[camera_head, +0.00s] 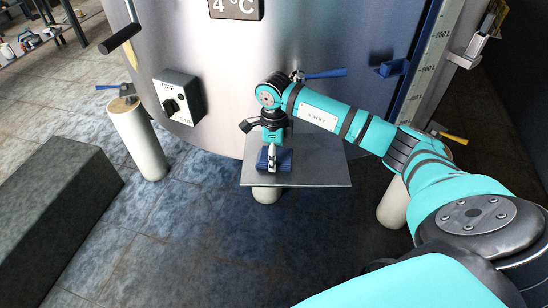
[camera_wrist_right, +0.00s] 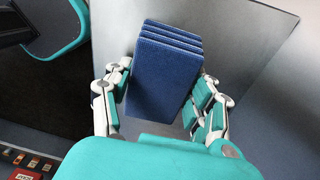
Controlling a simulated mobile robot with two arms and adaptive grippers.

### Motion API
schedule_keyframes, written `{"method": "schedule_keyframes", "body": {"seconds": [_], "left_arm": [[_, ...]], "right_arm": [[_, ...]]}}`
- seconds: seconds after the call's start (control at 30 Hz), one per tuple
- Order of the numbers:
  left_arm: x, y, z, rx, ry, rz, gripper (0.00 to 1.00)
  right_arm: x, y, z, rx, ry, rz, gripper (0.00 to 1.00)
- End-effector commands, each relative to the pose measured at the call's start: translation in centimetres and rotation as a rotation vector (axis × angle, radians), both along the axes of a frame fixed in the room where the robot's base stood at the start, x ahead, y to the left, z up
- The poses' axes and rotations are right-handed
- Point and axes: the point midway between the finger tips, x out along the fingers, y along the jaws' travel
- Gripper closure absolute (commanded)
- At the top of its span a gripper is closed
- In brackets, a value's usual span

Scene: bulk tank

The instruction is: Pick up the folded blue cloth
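The folded blue cloth (camera_head: 285,160) is on or just above a flat grey plate (camera_head: 325,176) in front of the tank. My right gripper (camera_head: 272,158) is directly over it, pointing down. In the right wrist view the cloth (camera_wrist_right: 163,78) shows stacked layers at its far end and lies between the two fingers of my right gripper (camera_wrist_right: 162,95). The fingers are close along its two sides; whether they press on it is not clear. The cloth's underside is hidden, so I cannot tell if it touches the plate. My left gripper is not in view.
The steel tank (camera_head: 235,60) rises right behind the plate, with a switch box (camera_head: 180,97) and a blue-handled valve (camera_head: 325,74). Pale legs (camera_head: 138,140) stand below. A dark grey block (camera_head: 55,195) lies at left. The floor between is clear.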

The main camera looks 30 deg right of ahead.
Motion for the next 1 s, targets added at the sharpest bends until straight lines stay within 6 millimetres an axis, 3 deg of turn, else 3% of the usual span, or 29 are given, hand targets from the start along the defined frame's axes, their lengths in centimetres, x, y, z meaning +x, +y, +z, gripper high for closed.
{"method": "schedule_keyframes", "body": {"seconds": [0.03, 0.2, 0.53, 0.8, 1.0], "left_arm": [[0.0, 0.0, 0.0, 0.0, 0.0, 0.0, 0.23], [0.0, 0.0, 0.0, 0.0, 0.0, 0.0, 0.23], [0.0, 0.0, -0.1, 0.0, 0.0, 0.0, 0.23], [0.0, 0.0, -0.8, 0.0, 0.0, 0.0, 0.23], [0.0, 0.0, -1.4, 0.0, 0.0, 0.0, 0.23]], "right_arm": [[0.0, 0.0, 0.0, -0.001, -0.001, 0.0, 0.53], [0.0, 0.0, 0.0, -0.001, -0.001, 0.0, 0.71], [0.0, 0.0, 0.5, -0.001, -0.001, 0.0, 0.71], [0.1, 0.0, 3.7, -0.002, -0.005, 0.001, 0.71], [-3.2, 3.3, 3.8, -0.001, -0.002, 0.008, 0.71]]}}
